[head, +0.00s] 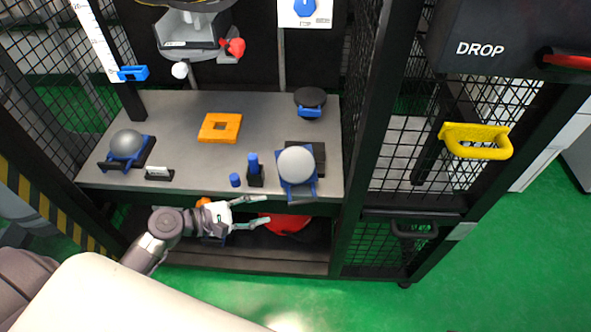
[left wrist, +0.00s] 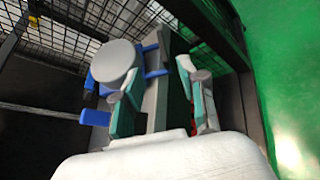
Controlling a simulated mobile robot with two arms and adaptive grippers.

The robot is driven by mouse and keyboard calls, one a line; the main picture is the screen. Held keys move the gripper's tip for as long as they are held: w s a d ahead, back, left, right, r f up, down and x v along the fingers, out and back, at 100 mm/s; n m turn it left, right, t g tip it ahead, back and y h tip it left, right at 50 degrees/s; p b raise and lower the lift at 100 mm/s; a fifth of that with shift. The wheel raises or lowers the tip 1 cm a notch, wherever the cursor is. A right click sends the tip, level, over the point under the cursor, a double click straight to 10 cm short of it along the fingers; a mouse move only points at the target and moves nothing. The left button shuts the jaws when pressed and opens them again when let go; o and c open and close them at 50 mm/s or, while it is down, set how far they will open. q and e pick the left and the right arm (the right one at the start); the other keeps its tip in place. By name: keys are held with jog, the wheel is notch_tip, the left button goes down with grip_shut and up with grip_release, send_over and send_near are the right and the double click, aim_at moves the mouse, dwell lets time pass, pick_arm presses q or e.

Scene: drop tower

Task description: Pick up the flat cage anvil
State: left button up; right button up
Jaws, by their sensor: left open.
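A round light-grey disc with a flat-looking top (head: 296,164), which I take for the flat cage anvil, sits in a blue holder (head: 302,190) at the front right of the grey deck. In the left wrist view the disc (left wrist: 112,62) shows at upper left, beside the fingers. My left gripper (head: 266,209) is open and empty, in front of the deck's front edge, left of and nearer than the disc. Its spread fingers also show in the left wrist view (left wrist: 160,72). It appears apart from the disc. My right gripper is not in view.
On the deck (head: 200,182) are a domed grey piece (head: 126,143), an orange square frame (head: 220,127), a black disc (head: 310,96) and small blue pieces (head: 254,165). A red object (head: 288,224) lies on the lower shelf. Black mesh and posts (head: 362,150) bound the right side.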

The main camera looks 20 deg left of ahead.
aim_at(302, 201)
pick_arm(q)
jog(key=b+x, duration=0.1)
jog(key=x, duration=0.7)
jog(key=shift+w+d+f, duration=0.2)
jog(key=shift+w+d, duration=0.1)
jog(key=shift+d, duration=0.1)
jog(key=shift+w+d+f+b, duration=0.35)
jog(key=shift+w+d+b, duration=0.05)
jog(key=shift+w+d, duration=0.1)
jog(key=x, duration=0.3)
jog(key=shift+s, duration=0.1)
grip_shut()
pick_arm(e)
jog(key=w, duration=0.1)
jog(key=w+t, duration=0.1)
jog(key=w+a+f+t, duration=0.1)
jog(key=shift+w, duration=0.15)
pick_arm(q)
jog(key=shift+r, duration=0.25)
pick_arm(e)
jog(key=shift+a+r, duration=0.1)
